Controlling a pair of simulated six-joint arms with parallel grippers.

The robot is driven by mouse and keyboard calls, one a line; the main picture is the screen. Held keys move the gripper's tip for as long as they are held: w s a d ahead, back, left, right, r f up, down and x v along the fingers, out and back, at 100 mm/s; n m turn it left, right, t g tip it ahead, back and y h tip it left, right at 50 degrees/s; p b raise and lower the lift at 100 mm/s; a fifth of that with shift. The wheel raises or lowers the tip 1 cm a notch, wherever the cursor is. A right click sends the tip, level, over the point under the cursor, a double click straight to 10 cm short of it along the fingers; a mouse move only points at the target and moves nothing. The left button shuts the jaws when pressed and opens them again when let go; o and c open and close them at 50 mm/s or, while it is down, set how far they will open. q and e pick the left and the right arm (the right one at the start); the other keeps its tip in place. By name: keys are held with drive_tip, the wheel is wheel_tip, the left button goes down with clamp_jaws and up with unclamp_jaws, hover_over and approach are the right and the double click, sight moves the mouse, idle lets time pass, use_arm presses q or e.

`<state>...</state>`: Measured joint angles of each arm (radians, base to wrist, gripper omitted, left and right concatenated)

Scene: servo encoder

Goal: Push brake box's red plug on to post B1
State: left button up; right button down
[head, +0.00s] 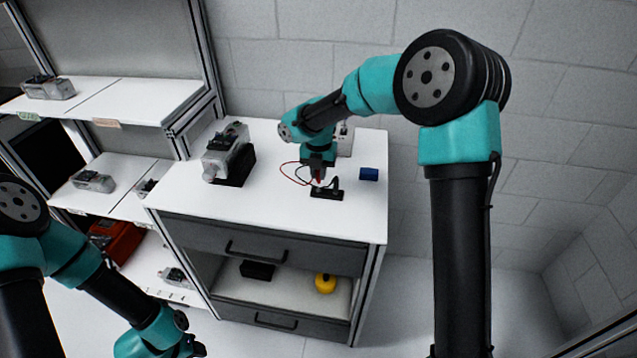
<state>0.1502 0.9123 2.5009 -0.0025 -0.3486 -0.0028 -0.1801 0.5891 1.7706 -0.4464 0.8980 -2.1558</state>
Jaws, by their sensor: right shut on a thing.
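My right gripper (318,172) points down over the cabinet top and is shut on the red plug (318,179), a small red piece showing at its fingertips. The plug is just above or at a small black holder (328,194); I cannot tell whether they touch. A thin red wire (284,172) and a black wire loop out left of the gripper. A pale box (345,141), perhaps the brake box, stands behind the gripper, partly hidden. Post B1 is too small to pick out. My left gripper (196,347) is at the bottom edge, its jaws unclear.
A grey motor (222,158) on a black stand is at the left of the white cabinet top (265,212). A small blue block (369,174) lies right of the holder. Shelves with more motors (93,181) stand at left. The cabinet top's front is clear.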

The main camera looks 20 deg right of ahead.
drive_tip(key=shift+r, duration=1.1)
